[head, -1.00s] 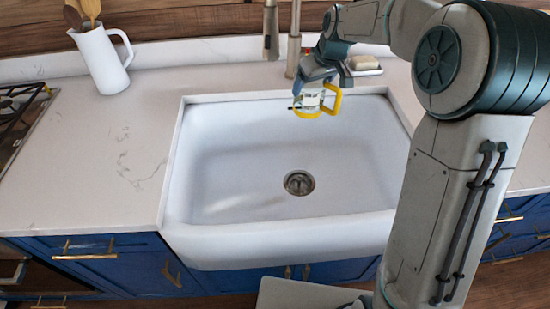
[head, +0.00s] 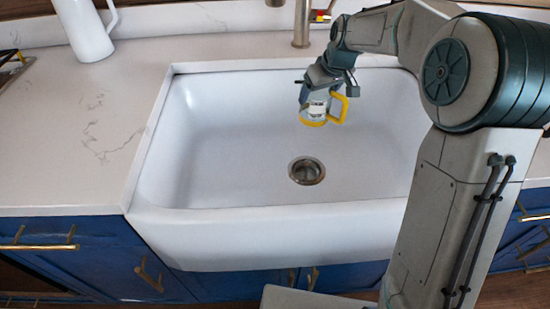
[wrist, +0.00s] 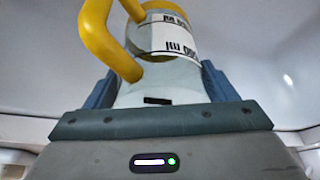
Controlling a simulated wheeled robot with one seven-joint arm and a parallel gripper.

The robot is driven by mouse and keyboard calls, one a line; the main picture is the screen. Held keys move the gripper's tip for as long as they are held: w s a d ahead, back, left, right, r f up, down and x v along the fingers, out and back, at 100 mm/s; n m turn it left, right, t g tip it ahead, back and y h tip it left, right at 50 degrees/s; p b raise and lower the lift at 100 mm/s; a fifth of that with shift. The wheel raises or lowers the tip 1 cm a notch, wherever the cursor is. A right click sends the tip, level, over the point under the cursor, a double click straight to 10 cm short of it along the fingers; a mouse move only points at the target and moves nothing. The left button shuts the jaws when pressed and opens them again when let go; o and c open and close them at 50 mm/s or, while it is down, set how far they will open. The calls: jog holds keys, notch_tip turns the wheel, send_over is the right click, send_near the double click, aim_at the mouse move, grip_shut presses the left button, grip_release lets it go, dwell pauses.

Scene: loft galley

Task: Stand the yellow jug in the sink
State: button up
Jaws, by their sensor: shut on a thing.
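The yellow jug (head: 314,109) is a small clear measuring jug with a yellow rim and a yellow handle (head: 340,108). In the head view my gripper (head: 318,92) is shut on it and holds it over the back right part of the white sink (head: 230,193). The yellow rim faces down in the head view. I cannot tell whether the jug touches the sink. The wrist view shows the jug (wrist: 165,45) between my gripper's blue fingers (wrist: 158,90), with its handle at the left and white printed labels on its side.
The metal drain (head: 306,171) lies in the sink floor, which is otherwise bare. A faucet (head: 301,25) stands behind the sink. A white pitcher (head: 86,30) stands on the pale counter (head: 75,120) at the left.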

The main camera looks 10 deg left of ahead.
jog(key=s+a+f+b, duration=0.2)
jog(key=s+a+f, duration=0.2)
jog(key=a+f, duration=0.6)
jog(key=shift+s+a+f, duration=0.35)
jog(key=shift+f, duration=0.35)
jog(key=shift+b, duration=0.3)
jog(key=shift+f, duration=0.2)
jog(key=o, duration=1)
jog(key=shift+r, duration=0.1)
